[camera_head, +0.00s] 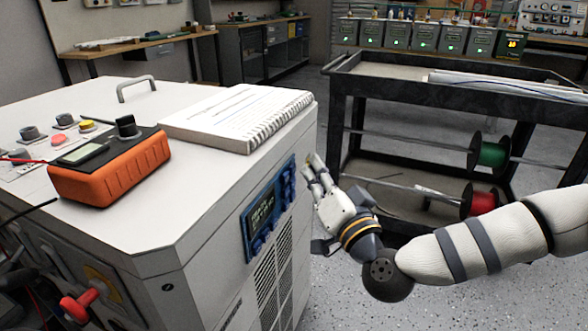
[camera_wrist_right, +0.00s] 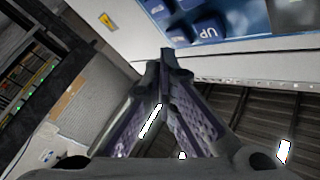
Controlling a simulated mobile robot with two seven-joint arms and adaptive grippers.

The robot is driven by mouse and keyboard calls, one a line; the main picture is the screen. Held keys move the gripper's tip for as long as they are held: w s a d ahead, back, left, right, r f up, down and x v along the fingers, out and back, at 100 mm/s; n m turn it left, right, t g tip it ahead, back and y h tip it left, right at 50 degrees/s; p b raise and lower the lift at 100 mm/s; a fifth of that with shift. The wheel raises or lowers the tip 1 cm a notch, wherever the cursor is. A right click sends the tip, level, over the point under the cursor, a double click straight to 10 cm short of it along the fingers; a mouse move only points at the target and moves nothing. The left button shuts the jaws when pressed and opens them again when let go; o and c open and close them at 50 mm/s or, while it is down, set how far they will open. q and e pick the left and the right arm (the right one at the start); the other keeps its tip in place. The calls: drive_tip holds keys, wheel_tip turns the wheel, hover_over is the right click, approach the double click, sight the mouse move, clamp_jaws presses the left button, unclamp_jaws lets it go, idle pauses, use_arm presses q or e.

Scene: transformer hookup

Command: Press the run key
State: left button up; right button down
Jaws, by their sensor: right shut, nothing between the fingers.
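The blue control panel (camera_head: 268,212) with a small lit display is set in the right side of the white cabinet (camera_head: 190,215). My right gripper (camera_head: 314,168) is just right of the panel, its fingers pointing up and toward the cabinet. In the right wrist view, my right gripper (camera_wrist_right: 170,58) is shut and empty, its tips just below the panel's lower edge. I cannot make out which key is the run key. Whether the fingers touch the cabinet cannot be told. My left gripper is not seen.
An orange meter (camera_head: 110,170) and a spiral notebook (camera_head: 240,115) lie on the cabinet top. A vent grille (camera_head: 278,275) is below the panel. A black cart (camera_head: 345,95) with green and red wire spools stands behind my right arm. Grey floor shows between.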

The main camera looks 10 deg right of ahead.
drive_tip(key=shift+a, duration=0.15)
idle(0.7)
drive_tip(key=shift+w+a, duration=0.2)
drive_tip(key=shift+w, duration=0.05)
drive_tip(key=shift+w+a, duration=0.2)
drive_tip(key=shift+a, duration=0.1)
idle(0.6)
drive_tip(key=shift+s, duration=0.1)
drive_tip(key=shift+s+d+p, duration=0.35)
drive_tip(key=shift+d+p, duration=0.05)
drive_tip(key=shift+d, duration=0.2)
drive_tip(key=s+d+p, duration=0.1)
drive_tip(key=d, duration=0.1)
drive_tip(key=s+d, duration=0.2)
drive_tip(key=shift+d+p, duration=0.1)
drive_tip(key=shift+p, duration=0.3)
